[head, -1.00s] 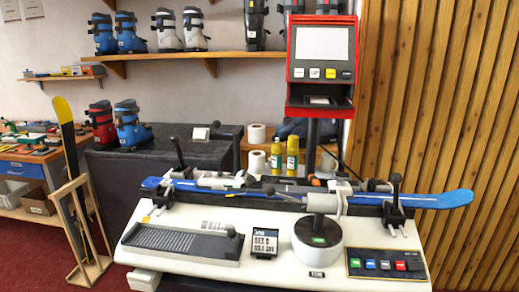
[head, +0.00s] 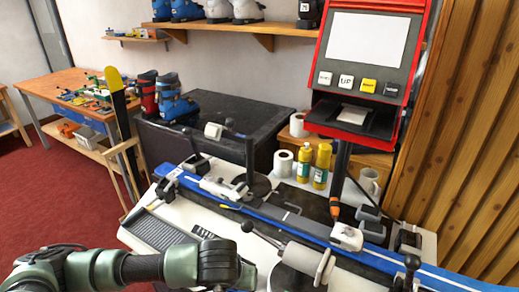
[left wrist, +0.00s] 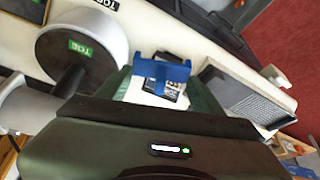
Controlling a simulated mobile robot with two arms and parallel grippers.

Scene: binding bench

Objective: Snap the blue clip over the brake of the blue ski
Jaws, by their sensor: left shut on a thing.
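The blue ski (head: 300,226) lies clamped along the bench machine, running from upper left to lower right in the head view. Grey-white binding parts (head: 225,188) sit on it. Thin dark bars show near its middle, but I cannot tell clearly which part is the brake. The blue clip (left wrist: 163,70) is held between the dark green fingers of my left gripper (left wrist: 162,88) in the left wrist view, above the pale bench top. My right gripper is not in view.
A round device (left wrist: 85,48) and a grey ridged tray (left wrist: 245,92) lie below the left gripper. Clamp levers with black knobs (head: 247,227) rise along the ski. A red screen stand (head: 372,60) and yellow bottles (head: 322,165) stand behind it.

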